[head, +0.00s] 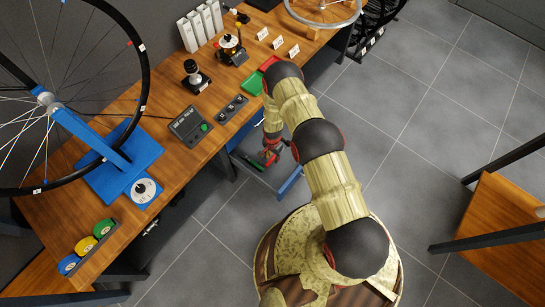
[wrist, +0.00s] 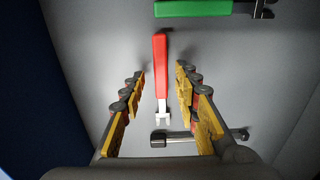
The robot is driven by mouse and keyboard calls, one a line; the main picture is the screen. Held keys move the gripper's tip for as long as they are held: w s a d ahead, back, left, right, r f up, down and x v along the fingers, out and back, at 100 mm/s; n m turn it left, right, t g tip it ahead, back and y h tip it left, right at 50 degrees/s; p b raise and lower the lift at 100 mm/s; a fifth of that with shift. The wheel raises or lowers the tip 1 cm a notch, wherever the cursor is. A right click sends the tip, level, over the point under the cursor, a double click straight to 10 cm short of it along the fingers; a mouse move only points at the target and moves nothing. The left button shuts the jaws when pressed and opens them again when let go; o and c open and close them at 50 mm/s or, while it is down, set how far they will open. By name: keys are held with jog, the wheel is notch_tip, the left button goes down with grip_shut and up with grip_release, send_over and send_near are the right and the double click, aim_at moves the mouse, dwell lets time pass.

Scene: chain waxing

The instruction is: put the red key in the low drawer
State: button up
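The red key (wrist: 161,75) has a long red handle and a small silver end. In the wrist view it appears to lie on the grey floor of the low drawer (wrist: 100,40), its silver end pointing toward me. My gripper (wrist: 160,82) is open, with its yellow-padded fingers on either side of the key and a gap on both sides. In the head view my gripper (head: 271,154) reaches down into the pulled-out low drawer (head: 290,181), which has a blue front. The arm partly hides the drawer there.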

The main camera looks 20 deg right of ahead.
jog(key=w+r+n+t+p, duration=0.15)
jog(key=w+r, duration=0.25)
jog(key=r, duration=1.3)
jog(key=w+r+n+p, duration=0.1)
jog(key=w+r+p, duration=0.2)
jog(key=r, duration=1.4)
notch_tip(320, 180, up, 32)
jog(key=n+t, duration=0.2)
jog(key=n, duration=0.2)
send_over(272, 158)
jog(key=s+d, duration=0.1)
jog(key=d, duration=0.1)
jog(key=s+r+n, duration=0.1)
jog(key=s+r, duration=0.6)
jog(key=r, duration=0.1)
jog(key=s+r+n+t, duration=0.1)
jog(key=s+r, duration=0.2)
jog(key=s, duration=0.6)
jog(key=s+d+r+n+t, duration=0.1)
jog(key=s+r, duration=0.3)
jog(key=s, duration=0.5)
jog(key=shift+s+r+n, duration=0.2)
jog(key=shift+s+n, duration=0.2)
jog(key=shift+n, duration=0.25)
